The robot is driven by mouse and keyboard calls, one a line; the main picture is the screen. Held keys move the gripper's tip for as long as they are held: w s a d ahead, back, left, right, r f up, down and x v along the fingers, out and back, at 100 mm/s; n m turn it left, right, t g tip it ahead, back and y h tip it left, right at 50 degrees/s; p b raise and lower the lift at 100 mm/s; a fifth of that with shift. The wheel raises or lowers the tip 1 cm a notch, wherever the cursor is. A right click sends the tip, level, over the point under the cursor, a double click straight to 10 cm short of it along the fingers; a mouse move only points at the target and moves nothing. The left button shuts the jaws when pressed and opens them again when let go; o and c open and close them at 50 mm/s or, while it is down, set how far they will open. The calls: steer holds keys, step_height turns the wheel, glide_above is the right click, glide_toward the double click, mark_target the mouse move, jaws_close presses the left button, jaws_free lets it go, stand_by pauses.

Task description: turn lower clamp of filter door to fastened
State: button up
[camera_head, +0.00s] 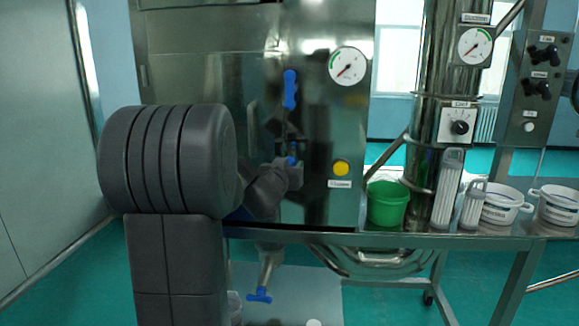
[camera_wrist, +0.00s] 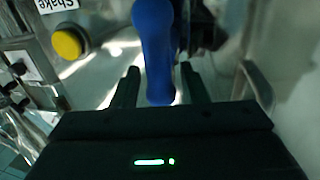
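The lower clamp (camera_head: 292,160) shows only as a small blue part at the steel front, mostly hidden behind my gripper. In the wrist view a long blue clamp handle (camera_wrist: 157,45) runs from the top edge down between my two fingers. My gripper (camera_head: 294,174) is at the lower clamp in the head view. In the wrist view my gripper (camera_wrist: 160,88) is open, with one dark finger on each side of the handle. Narrow gaps show between handle and fingers. The upper clamp (camera_head: 290,88) has an upright blue handle above.
A yellow button (camera_head: 341,168) sits right of the lower clamp, and shows in the wrist view (camera_wrist: 68,43). A pressure gauge (camera_head: 348,66) is above it. A green bucket (camera_head: 387,203) stands on the shelf to the right. A blue valve handle (camera_head: 259,295) hangs below.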

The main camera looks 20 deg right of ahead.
jaws_close()
steer(key=shift+w+n, duration=0.1)
steer(key=shift+n, duration=0.2)
steer(key=n, duration=0.1)
steer(key=n+p, duration=0.1)
steer(key=shift+w+a+n+t, duration=0.15)
steer(key=shift+a+n+t, duration=0.1)
steer(key=shift+n+t, duration=0.05)
steer(key=f+n+t+b, duration=0.1)
steer(key=n+b, duration=0.1)
steer(key=n, duration=0.3)
steer(key=a+n+t+y+b, duration=0.1)
steer(key=n, duration=0.5)
steer(key=f+n+t+b, duration=0.1)
steer(key=n+b, duration=0.1)
steer(key=n, duration=0.3)
steer(key=shift+w+a+f+n+b, duration=0.25)
steer(key=shift+w+f+n+b, duration=0.05)
steer(key=shift+w+n, duration=0.1)
steer(key=shift+n+t+y, duration=0.3)
steer(key=shift+y, duration=0.1)
